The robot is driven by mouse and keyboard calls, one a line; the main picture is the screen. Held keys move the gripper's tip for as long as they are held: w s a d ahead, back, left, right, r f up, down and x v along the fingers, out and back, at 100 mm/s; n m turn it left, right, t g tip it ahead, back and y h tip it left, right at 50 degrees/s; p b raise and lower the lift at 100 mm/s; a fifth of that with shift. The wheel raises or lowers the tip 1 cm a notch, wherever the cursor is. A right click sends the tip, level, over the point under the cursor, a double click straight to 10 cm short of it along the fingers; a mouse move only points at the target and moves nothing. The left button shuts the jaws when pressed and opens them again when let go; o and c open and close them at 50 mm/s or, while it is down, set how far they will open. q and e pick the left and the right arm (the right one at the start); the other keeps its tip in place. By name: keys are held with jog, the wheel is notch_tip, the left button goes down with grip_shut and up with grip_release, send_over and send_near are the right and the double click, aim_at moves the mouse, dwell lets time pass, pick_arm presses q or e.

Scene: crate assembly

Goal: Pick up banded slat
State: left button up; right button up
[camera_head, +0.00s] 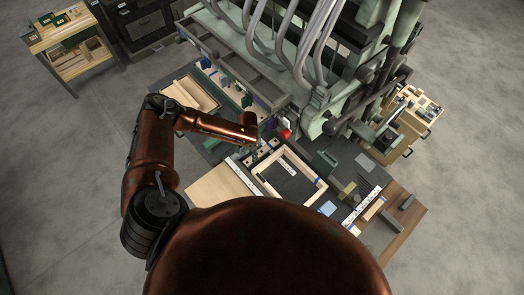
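My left arm comes in from the left. Its gripper (256,152) points down at the back left corner of a pale wooden frame (308,195) on the dark work surface. The gripper is small and dark here, so I cannot tell whether its fingers are open or hold anything. A short pale slat (373,209) with a bluish mark lies right of the frame; I cannot tell for sure that it is the banded slat. More pale slats lie in a tray (178,83) at the back left. My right gripper is not in view.
A pale board (217,188) lies left of the frame. A large green machine (320,100) with grey hoses stands close behind the work surface. A brown wooden board (404,222) is at the right. My own body hides the front edge.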

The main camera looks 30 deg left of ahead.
aim_at(262, 152)
pick_arm(q)
notch_tip(262, 152, down, 4)
jog(key=shift+w+r+p, duration=0.1)
jog(key=shift+p, duration=0.35)
jog(key=shift+a+f, duration=0.1)
jog(key=shift+f, duration=0.45)
jog(key=c, duration=0.8)
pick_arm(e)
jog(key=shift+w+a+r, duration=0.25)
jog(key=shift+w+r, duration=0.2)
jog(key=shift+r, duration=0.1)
pick_arm(q)
jog(key=shift+r, duration=0.1)
